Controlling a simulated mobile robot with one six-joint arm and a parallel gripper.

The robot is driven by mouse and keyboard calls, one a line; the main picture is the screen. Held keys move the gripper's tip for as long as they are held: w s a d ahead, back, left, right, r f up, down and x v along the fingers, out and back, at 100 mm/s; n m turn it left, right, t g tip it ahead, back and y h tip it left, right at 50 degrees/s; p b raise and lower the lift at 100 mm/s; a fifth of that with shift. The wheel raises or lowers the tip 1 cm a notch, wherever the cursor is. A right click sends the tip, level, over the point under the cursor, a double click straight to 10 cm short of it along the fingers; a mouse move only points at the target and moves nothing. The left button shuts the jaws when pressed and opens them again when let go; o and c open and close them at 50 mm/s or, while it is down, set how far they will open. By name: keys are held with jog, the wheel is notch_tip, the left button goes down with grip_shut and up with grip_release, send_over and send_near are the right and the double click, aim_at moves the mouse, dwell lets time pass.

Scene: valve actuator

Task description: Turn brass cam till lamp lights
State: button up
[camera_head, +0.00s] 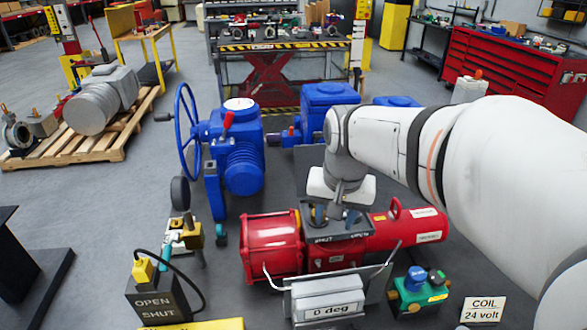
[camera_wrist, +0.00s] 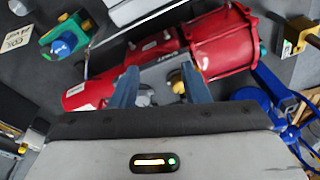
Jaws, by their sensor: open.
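My gripper (camera_head: 336,213) is over the dark top box (camera_head: 335,236) of the red actuator (camera_head: 272,246), pointing down. In the wrist view my gripper (camera_wrist: 160,80) has its two blue-grey fingers apart. A small brass-yellow part (camera_wrist: 176,82), which looks like the brass cam, shows between them, nearer the right finger. A pale grey round part lies beside it, near the left finger. I cannot tell whether either finger touches the cam. In the head view the gripper hides the cam. I cannot make out a lit lamp.
A display (camera_head: 327,298) reading "0 deg" stands in front of the actuator, with a thin bent rod around it. A green block (camera_head: 417,292) with a blue knob is at right. An OPEN/SHUT box (camera_head: 157,303) with a cable is at left. Blue valve (camera_head: 236,150) stands behind.

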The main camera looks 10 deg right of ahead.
jog(key=w+m, duration=0.1)
jog(key=w, duration=0.3)
jog(key=w+f+m+g, duration=0.1)
jog(key=w+m, duration=0.1)
jog(key=w, duration=0.2)
jog(key=w+m+g, duration=0.1)
jog(key=w+m, duration=0.1)
jog(key=w, duration=0.2)
jog(key=shift+d+f+p, duration=0.1)
jog(key=shift+f+p, duration=0.2)
jog(key=shift+p, duration=0.1)
jog(key=shift+w+f, duration=0.1)
jog(key=shift+f, duration=0.1)
notch_tip(320, 180, down, 7)
jog(key=shift+f+p, duration=0.2)
jog(key=shift+p, duration=0.45)
jog(key=shift+c, duration=0.5)
jog(key=c, duration=0.6)
